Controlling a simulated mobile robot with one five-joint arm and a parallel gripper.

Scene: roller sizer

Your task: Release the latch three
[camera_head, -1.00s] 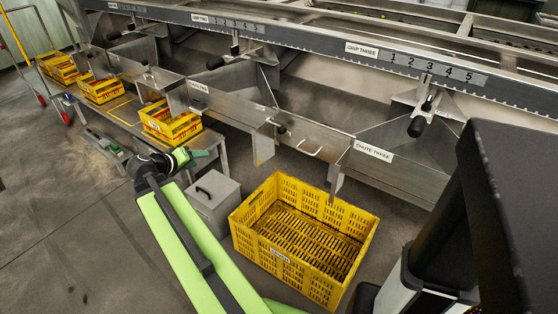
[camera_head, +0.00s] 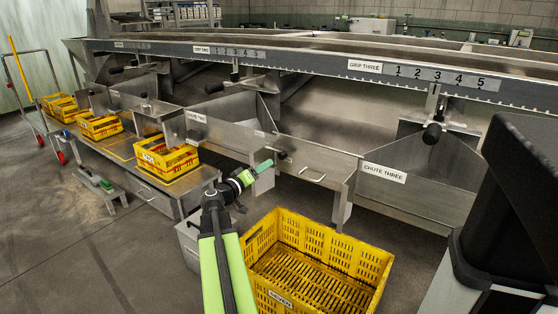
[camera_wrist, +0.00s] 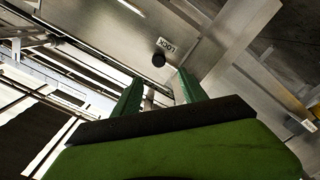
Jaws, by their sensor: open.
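A small dark round knob (camera_wrist: 158,60) sits on a metal panel in the wrist view, just ahead of my fingertips, beside a small white label (camera_wrist: 166,46). In the head view a small dark knob (camera_head: 282,155) shows on the panel left of the chute three sign (camera_head: 384,173); it may be the same one. I cannot tell for sure which part is latch three. My gripper (camera_head: 264,167) has its green fingers apart with nothing between them. It also shows in the wrist view (camera_wrist: 158,90), short of the knob and not visibly touching it.
A yellow crate (camera_head: 386,272) stands on the floor below. A metal handle (camera_head: 313,176) and a black-knobbed lever (camera_head: 432,132) are to the right. A grey box (camera_head: 187,240) sits below my arm. Several yellow crates stand on a bench (camera_head: 188,199) at left.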

